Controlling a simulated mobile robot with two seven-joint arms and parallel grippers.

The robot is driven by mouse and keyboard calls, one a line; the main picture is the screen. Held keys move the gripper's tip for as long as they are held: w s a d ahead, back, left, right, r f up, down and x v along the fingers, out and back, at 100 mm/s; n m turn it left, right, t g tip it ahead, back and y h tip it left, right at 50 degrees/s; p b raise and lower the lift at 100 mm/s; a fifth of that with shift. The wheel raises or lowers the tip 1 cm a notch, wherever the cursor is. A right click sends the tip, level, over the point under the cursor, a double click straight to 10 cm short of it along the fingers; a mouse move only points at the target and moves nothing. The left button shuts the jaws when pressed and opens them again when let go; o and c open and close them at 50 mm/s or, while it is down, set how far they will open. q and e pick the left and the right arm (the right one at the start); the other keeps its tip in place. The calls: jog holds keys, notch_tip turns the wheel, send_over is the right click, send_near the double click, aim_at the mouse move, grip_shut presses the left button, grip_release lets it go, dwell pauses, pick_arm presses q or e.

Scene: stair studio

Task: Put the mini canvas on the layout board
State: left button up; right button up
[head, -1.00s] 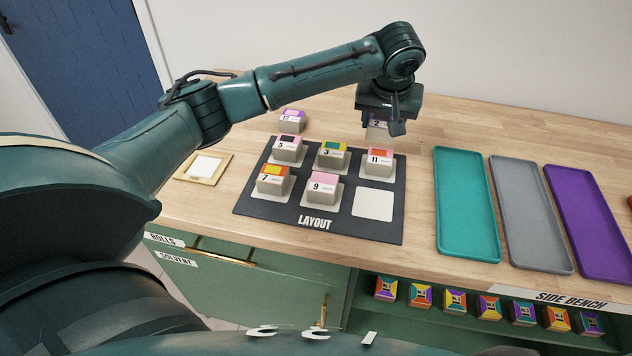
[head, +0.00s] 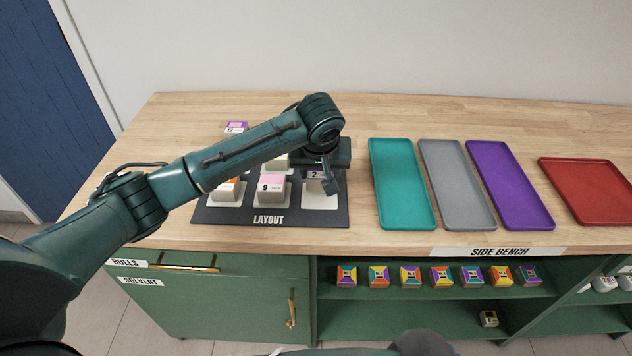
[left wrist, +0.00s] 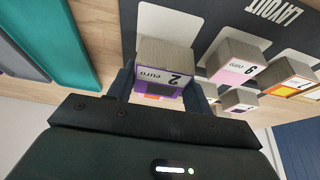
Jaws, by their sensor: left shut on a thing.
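The mini canvas, a small block with a purple-edged label reading 2, is in my left gripper (head: 318,184). Its label (head: 313,174) shows between the fingers in the head view, and the canvas (left wrist: 165,62) is plain in the left wrist view. The dark layout board (head: 232,216) lies on the bench. The gripper holds the canvas over the board's front right white square (head: 320,202), which also shows in the left wrist view (left wrist: 160,20). I cannot tell whether the canvas touches it. My right gripper is not in view.
Block 9 (head: 271,190) stands on the square left of it; other blocks are partly hidden by my arm. Block 12 (head: 236,127) is behind the board. Teal (head: 403,185), grey (head: 457,185), purple (head: 510,187) and red (head: 588,190) trays lie to the right.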

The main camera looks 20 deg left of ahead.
aim_at(320, 184)
pick_arm(q)
jog(key=shift+f, duration=1.9)
jog(key=o, duration=1)
jog(key=shift+f, duration=0.15)
jog(key=shift+c, duration=0.2)
jog(key=v, duration=1.2)
jog(key=shift+r+p, duration=0.2)
jog(key=shift+p, duration=0.1)
